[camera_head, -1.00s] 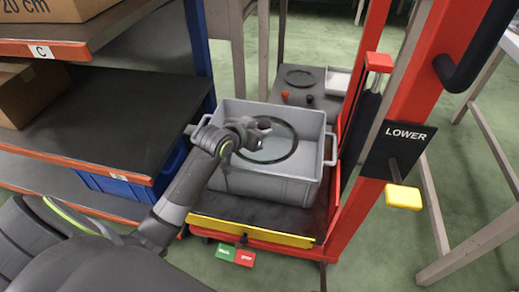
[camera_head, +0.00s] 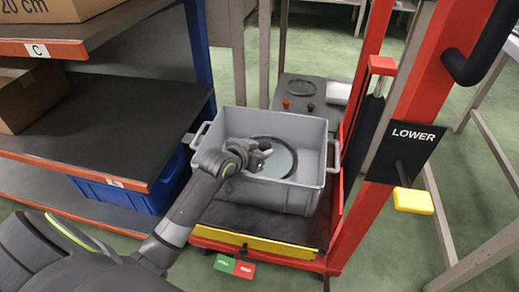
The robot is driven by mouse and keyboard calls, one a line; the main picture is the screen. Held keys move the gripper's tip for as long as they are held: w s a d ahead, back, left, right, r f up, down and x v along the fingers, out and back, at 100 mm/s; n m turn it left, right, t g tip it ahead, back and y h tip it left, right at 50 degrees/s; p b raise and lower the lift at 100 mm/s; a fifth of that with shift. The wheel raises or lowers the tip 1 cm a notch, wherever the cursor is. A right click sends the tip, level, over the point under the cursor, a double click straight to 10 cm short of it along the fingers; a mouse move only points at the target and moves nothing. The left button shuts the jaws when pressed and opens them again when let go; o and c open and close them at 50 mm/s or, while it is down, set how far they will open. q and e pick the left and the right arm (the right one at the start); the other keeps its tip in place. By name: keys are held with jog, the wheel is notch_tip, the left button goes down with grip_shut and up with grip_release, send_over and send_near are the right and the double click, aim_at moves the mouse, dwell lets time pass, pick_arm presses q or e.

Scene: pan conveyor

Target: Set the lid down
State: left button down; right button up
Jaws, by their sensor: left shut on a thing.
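The lid (camera_head: 281,161) is a round glass disc with a dark rim. It lies inside the grey crate (camera_head: 240,192), within its walls; whether it touches the crate floor I cannot tell. My left gripper (camera_head: 264,153) reaches over the crate's left wall and is shut on the lid near its left side. The gripper hides part of the lid's rim and its grip point. My right gripper is out of view.
The crate stands on a dark platform of a red lift frame (camera_head: 352,215) with a yellow front edge. A LOWER sign (camera_head: 404,150) and yellow handle (camera_head: 413,201) are at right. Shelving (camera_head: 110,130) is at left. A dark round disc (camera_head: 301,87) lies behind the crate.

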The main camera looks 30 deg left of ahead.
pick_arm(q)
jog(key=shift+f, duration=0.25)
